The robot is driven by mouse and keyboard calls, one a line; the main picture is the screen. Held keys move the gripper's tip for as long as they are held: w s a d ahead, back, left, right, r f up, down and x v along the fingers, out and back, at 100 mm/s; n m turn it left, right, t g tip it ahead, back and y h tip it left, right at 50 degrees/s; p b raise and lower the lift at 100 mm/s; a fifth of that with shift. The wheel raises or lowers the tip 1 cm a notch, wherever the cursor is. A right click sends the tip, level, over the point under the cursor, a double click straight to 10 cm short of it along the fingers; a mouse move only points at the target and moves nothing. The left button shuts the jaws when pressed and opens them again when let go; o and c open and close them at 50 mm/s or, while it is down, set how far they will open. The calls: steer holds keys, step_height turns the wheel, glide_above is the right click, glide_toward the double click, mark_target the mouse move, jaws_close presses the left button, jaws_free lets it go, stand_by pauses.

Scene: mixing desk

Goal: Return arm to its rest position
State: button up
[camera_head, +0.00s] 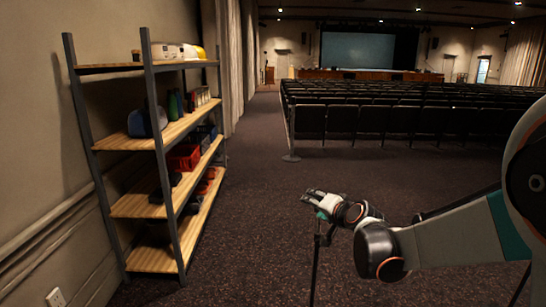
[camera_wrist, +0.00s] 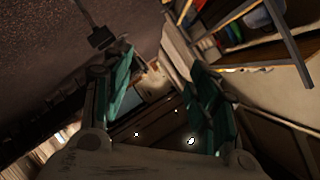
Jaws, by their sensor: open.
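My arm reaches in from the right edge of the head view. My gripper (camera_head: 312,194) is at its far end, above the dark carpet and to the right of the shelf rack. It points left, toward the rack, and stands well apart from it. In the wrist view my gripper (camera_wrist: 160,100) shows two teal-padded fingers spread wide. Nothing is between them. The gripper is open and empty.
A metal rack with wooden shelves (camera_head: 150,205) stands against the left wall, holding a red bin (camera_head: 184,157) and other items. Rows of dark seats (camera_head: 370,118) fill the back right. A thin dark stand (camera_head: 315,265) rises below my gripper. Carpet (camera_head: 255,240) between is clear.

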steer(key=s+d+r+n+g+h, duration=0.1)
steer(key=s+r+n+g, duration=0.1)
steer(key=s, duration=0.8)
steer(key=s+d+r+n+g, duration=0.1)
steer(key=s+n, duration=0.1)
steer(key=s, duration=0.8)
steer(key=s+d+f+n+g+h, duration=0.1)
steer(key=s+d+f, duration=0.1)
steer(key=s, duration=0.7)
steer(key=s+d+f+n+g+h, duration=0.1)
steer(key=s+d+f+g+h, duration=0.1)
steer(key=s, duration=0.8)
steer(key=shift+d+f, duration=0.25)
steer(key=shift+f, duration=0.2)
